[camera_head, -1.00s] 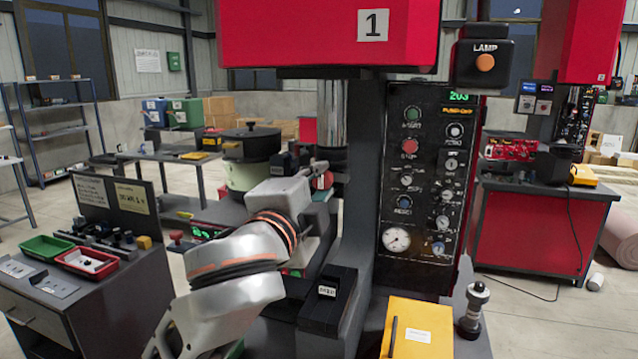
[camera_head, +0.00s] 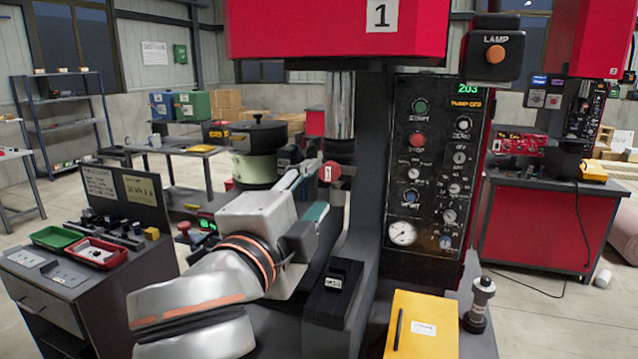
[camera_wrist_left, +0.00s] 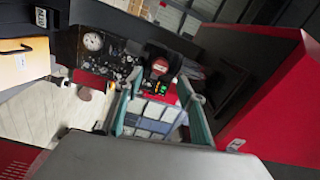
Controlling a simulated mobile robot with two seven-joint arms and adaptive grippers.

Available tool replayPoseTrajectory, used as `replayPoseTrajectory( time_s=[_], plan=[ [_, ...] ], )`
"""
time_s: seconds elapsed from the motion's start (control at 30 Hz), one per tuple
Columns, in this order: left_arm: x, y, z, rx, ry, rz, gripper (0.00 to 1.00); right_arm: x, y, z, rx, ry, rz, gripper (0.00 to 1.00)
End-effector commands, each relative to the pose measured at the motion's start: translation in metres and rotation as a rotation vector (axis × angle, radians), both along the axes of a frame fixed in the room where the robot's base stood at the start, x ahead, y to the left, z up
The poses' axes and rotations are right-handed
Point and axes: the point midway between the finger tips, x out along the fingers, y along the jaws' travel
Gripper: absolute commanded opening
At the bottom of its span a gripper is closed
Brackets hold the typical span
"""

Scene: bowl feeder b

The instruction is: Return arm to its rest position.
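My left arm (camera_head: 200,300) reaches in from the bottom left of the head view. Its gripper (camera_head: 312,190) points away, left of the press column, with teal pads on its fingers. In the left wrist view, the two fingers of the left gripper (camera_wrist_left: 158,100) stand wide apart. I see nothing held between them; a small panel with lit buttons (camera_wrist_left: 162,90) shows in the gap, farther off. My right arm and gripper are in neither view.
The press control panel (camera_head: 435,165) stands right of the arm. A yellow folder (camera_head: 422,325) and a metal-topped cylinder (camera_head: 480,305) are at the front. A side bench holds a green tray (camera_head: 57,237) and a red tray (camera_head: 97,252). A pot (camera_head: 257,150) stands behind the gripper.

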Motion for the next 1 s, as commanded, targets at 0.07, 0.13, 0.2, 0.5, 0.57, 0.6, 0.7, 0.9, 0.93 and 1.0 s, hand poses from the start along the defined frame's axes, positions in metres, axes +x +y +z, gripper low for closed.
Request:
replayPoseTrajectory(
  time_s=[0.07,0.13,0.2,0.5,0.57,0.6,0.7,0.9,0.93,1.0],
  plan=[
    [-0.004,0.001,0.0,-0.001,-0.001,-0.001,0.4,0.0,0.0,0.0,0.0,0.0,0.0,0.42],
    [-0.004,0.001,0.0,0.0,-0.001,0.0,0.4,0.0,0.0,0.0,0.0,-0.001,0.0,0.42],
    [-0.004,0.001,0.0,0.0,-0.001,0.0,0.4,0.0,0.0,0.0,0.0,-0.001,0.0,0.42],
    [0.003,0.013,-0.019,-0.026,0.044,0.024,0.4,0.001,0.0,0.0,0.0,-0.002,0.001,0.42],
    [0.008,0.024,-0.039,-0.055,0.089,0.048,0.4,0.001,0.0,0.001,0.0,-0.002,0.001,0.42],
    [0.013,0.034,-0.056,-0.078,0.126,0.069,0.4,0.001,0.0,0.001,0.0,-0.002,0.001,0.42],
    [0.02,0.065,-0.108,-0.144,0.233,0.14,0.4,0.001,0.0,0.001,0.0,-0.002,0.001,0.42],
    [0.011,0.133,-0.218,-0.254,0.434,0.311,0.4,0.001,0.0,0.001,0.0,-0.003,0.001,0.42],
    [0.007,0.143,-0.235,-0.267,0.461,0.339,0.4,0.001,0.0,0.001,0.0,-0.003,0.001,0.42],
    [-0.005,0.167,-0.272,-0.293,0.522,0.405,0.4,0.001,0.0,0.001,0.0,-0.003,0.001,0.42]
  ],
)
